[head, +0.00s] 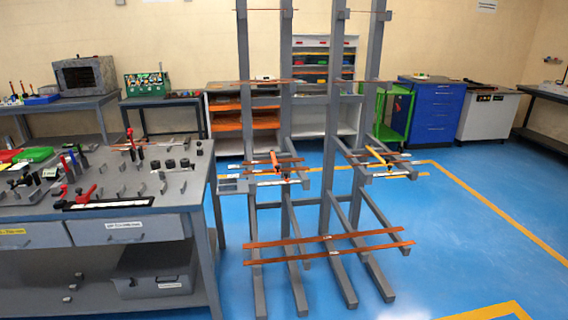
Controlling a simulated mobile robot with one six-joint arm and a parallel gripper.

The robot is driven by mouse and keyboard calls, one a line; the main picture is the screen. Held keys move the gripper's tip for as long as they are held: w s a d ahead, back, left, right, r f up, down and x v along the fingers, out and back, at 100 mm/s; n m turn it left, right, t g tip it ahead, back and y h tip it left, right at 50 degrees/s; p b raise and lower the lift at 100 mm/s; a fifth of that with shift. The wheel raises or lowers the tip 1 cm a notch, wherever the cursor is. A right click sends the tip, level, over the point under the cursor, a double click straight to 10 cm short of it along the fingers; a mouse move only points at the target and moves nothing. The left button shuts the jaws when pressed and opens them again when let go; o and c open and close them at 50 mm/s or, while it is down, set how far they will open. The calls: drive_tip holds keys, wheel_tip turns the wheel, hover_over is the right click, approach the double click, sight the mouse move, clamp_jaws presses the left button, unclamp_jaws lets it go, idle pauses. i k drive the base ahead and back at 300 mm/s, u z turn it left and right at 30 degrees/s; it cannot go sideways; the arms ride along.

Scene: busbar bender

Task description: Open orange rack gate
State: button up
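A tall grey rack (287,110) with copper bars stands in the middle of the head view. A small orange bar, which looks like the orange gate (275,160), sits on the rack's left middle arms. It is tilted, and a dark part shows at its lower right end. A similar yellow bar (376,154) sits on the right middle arms. At this size I cannot tell whether the orange gate is open or shut. My gripper is not in view.
A grey workbench (150,196) with tools and fixtures stands close on the left. Long copper bars (330,243) lie across the rack's low arms, which reach forward. Blue floor (450,255) is clear to the right. Shelves and a blue cabinet (430,110) line the back wall.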

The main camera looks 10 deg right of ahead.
sight(276, 167)
drive_tip(key=u, duration=0.05)
drive_tip(key=i, duration=1)
drive_tip(key=z, duration=0.05)
